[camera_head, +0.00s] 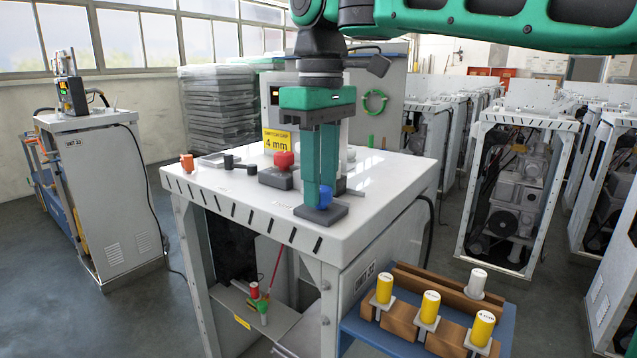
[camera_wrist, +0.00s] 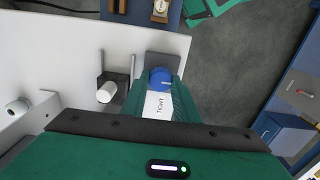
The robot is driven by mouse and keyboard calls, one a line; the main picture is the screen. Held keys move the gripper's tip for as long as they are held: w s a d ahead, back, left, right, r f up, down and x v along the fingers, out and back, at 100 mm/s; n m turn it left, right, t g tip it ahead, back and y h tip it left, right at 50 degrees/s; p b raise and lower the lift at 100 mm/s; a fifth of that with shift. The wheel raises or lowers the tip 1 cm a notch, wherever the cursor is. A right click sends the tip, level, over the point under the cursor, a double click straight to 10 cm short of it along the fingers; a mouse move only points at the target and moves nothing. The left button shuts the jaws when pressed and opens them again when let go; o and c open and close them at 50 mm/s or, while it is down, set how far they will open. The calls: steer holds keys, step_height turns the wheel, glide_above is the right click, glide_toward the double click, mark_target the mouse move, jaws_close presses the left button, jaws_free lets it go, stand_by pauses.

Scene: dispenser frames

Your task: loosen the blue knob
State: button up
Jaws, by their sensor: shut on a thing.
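The blue knob (camera_head: 324,196) sits on a dark square base (camera_head: 321,213) near the front right corner of the white table top. My green gripper (camera_head: 322,190) points straight down over it, with its fingers around the knob. In the wrist view the blue knob (camera_wrist: 160,78) shows between my fingertips (camera_wrist: 161,84), with a light pointer mark on its top. My gripper is shut on the knob. A white label reading "TIGHT" (camera_wrist: 160,106) lies beside the knob. In the head view the fingers hide part of the knob.
A red knob (camera_head: 284,161) on a dark block stands left of my gripper. Black and orange parts (camera_head: 187,162) lie farther left on the table top (camera_head: 230,195). A rack with several yellow-labelled cylinders (camera_head: 430,306) stands at the lower right. A yellow "4 mm" sign (camera_head: 277,141) stands behind.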

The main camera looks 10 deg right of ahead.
mark_target(322, 187)
steer(key=shift+w+r, duration=0.1)
steer(key=o, duration=1.1)
steer(key=shift+c, duration=0.2)
step_height(322, 187, up, 11)
steer(key=shift+f, duration=0.2)
steer(key=shift+w+d, duration=0.1)
steer(key=shift+d, duration=0.05)
